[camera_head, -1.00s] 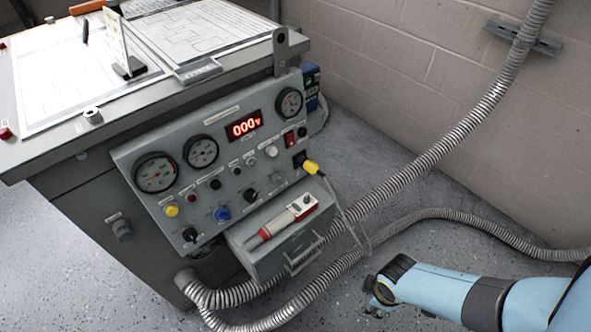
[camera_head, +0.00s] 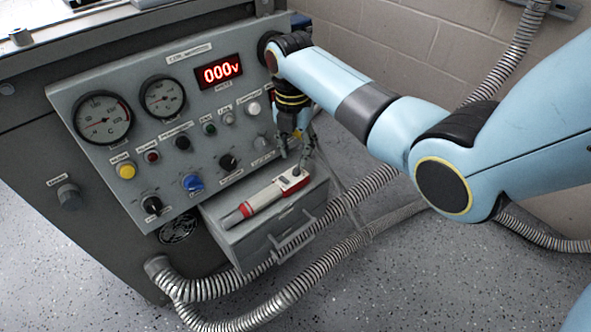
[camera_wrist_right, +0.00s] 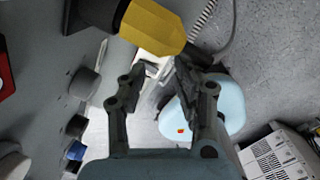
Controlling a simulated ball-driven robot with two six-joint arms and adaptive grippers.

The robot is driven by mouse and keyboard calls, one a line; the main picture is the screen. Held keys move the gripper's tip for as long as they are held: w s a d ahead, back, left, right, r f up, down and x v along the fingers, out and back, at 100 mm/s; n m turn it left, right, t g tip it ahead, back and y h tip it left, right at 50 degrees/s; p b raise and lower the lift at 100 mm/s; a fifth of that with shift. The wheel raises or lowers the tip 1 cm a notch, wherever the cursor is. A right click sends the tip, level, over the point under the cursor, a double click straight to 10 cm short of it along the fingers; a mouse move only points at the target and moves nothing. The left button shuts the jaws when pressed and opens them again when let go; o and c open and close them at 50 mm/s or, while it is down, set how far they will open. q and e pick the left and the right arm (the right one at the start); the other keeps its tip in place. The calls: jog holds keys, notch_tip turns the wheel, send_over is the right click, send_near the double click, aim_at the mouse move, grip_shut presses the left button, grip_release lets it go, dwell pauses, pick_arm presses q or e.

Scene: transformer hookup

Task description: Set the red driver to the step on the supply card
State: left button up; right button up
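The red driver (camera_head: 265,196) is a red-and-white hand tool lying on top of a grey box on the front of the supply panel in the head view. My right gripper (camera_head: 293,151) hangs pointing down just above and behind the white end. In the right wrist view its two dark fingers (camera_wrist_right: 158,68) are apart with nothing seen held between them. A yellow plug (camera_wrist_right: 151,27) is just beyond the fingertips. I cannot tell contact with the driver. My left gripper is not in view.
The grey panel (camera_head: 107,162) carries gauges, a red 000V display (camera_head: 218,72), a yellow knob (camera_head: 126,170), a blue knob (camera_head: 193,183) and several black knobs. The box has a front handle (camera_head: 291,242). Ribbed conduit (camera_head: 235,287) runs across the floor below.

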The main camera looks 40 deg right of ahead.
aim_at(296, 170)
notch_tip(296, 170, down, 5)
jog(key=shift+r+b, duration=0.15)
jog(key=shift+b, duration=0.6)
jog(key=shift+f, duration=0.3)
jog(key=shift+c, duration=0.2)
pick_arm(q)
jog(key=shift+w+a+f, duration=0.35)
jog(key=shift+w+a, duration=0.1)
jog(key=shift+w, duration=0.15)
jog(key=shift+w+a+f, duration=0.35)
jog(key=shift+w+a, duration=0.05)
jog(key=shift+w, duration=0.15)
pick_arm(e)
grip_shut()
